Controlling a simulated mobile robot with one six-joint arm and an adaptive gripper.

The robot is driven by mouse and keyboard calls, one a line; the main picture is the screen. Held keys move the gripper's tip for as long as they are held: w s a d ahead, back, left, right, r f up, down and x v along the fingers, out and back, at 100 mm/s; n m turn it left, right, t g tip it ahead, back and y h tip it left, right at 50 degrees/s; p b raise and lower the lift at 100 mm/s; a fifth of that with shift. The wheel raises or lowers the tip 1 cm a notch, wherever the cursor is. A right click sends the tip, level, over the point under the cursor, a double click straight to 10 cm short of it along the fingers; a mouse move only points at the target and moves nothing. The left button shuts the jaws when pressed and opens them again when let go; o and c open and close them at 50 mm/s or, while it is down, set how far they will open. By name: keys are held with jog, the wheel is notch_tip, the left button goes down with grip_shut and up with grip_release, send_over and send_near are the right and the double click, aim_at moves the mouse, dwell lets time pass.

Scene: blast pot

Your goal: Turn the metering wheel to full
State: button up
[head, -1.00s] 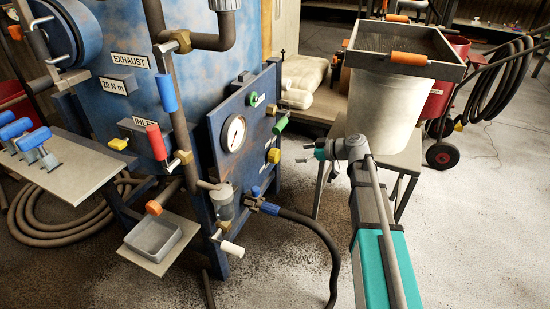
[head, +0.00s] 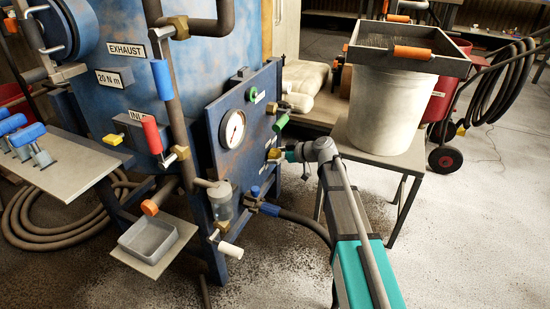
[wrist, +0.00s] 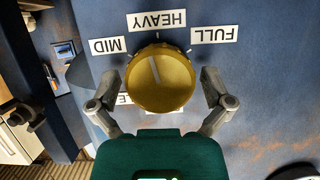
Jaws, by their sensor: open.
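The yellow metering wheel (wrist: 170,88) fills the middle of the wrist view. A pale line on it points up and slightly left, between the MID label (wrist: 107,46) and the HEAVY label (wrist: 158,19), nearer HEAVY. The FULL label (wrist: 214,35) is to the upper right; these labels appear upside down. Another label below the wheel is mostly hidden. My gripper (wrist: 160,76) is open, one finger on each side of the wheel with visible gaps. In the head view my gripper (head: 286,154) is at the panel by the yellow wheel (head: 274,154).
The blue panel (head: 206,140) carries a pressure gauge (head: 232,128) and a green-handled valve (head: 280,122) above the wheel. A black hose (head: 300,222) runs below my arm. A white bucket (head: 385,110) stands on a table to the right, under a sieve tray (head: 445,62).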

jog(key=c, duration=1)
jog(key=shift+m, duration=0.3)
jog(key=shift+f+m+g+y+b, duration=0.1)
jog(key=shift+m+g+y+b, duration=0.2)
jog(key=shift+m+g, duration=0.55)
jog(key=m+g+y+b, duration=0.1)
jog(key=m, duration=0.1)
jog(key=shift+w+f+m+g, duration=0.1)
jog(key=shift+m+g, duration=0.15)
jog(key=shift+m, duration=0.1)
jog(key=m+g+y+b, duration=0.1)
jog(key=m+b, duration=0.1)
jog(key=m, duration=0.1)
jog(key=shift+m+g+y+b, duration=0.4)
jog(key=shift+m+y+b, duration=0.4)
jog(key=shift+m, duration=0.4)
